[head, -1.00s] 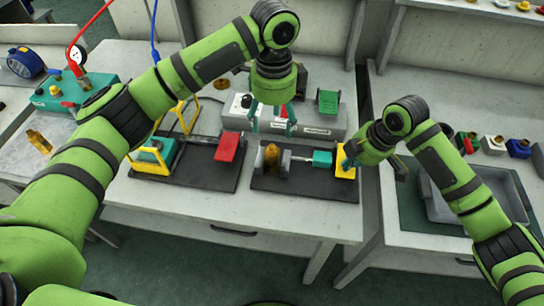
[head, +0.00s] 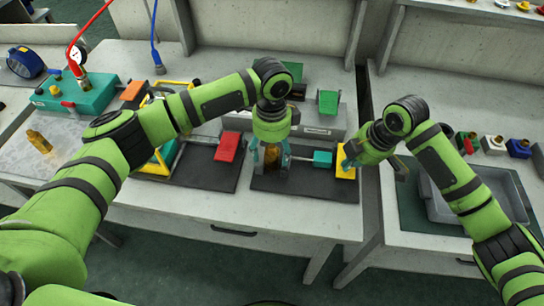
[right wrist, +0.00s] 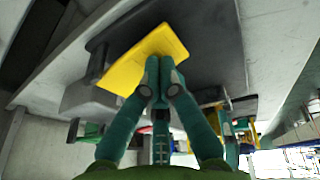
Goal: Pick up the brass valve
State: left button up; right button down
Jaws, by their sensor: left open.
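The brass valve (head: 271,154) stands in a fixture on a black mat (head: 312,184), at the left end of a rod. My left gripper (head: 271,160) points down over it, with its teal fingers open on either side of it; whether they touch it cannot be told. My right gripper (head: 347,162) is at the yellow plate (head: 345,172) at the fixture's right end. In the right wrist view its fingertips (right wrist: 159,72) are together against or just in front of the yellow plate (right wrist: 143,58). A similar brass piece (head: 39,141) lies on the left bench.
A teal block (head: 322,158) sits on the rod between valve and yellow plate. A second fixture with a red plate (head: 228,147) stands to the left. A grey box (head: 318,131) is behind. The bench front is clear.

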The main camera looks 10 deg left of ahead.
pick_arm(q)
grip_shut()
jog(key=shift+r, duration=0.15)
notch_tip(320, 180, up, 10)
jog(key=shift+f, duration=0.1)
dwell(0.3)
